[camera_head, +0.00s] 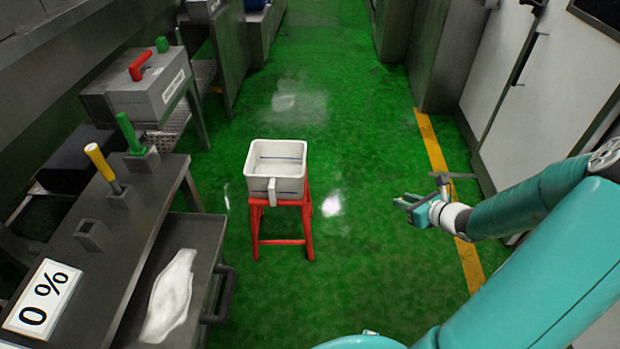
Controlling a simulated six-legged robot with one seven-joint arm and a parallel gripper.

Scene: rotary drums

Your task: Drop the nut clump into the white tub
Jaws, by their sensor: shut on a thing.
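The white tub (258,196) is an open rectangular container with a handle on its near side. It stands upright on a red stool (282,241) in the middle of the floor; the visible part of its inside looks empty. My gripper (400,202) is right of the tub, apart from it, in the air with its fingers pointing left. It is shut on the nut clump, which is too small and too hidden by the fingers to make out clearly.
A dark metal table (117,228) at the left carries a yellow-handled lever (101,166), a green-handled lever (130,132) and a "0 %" sign (43,298). White cabinets (545,85) line the right side. The green floor between the tub and my gripper is clear.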

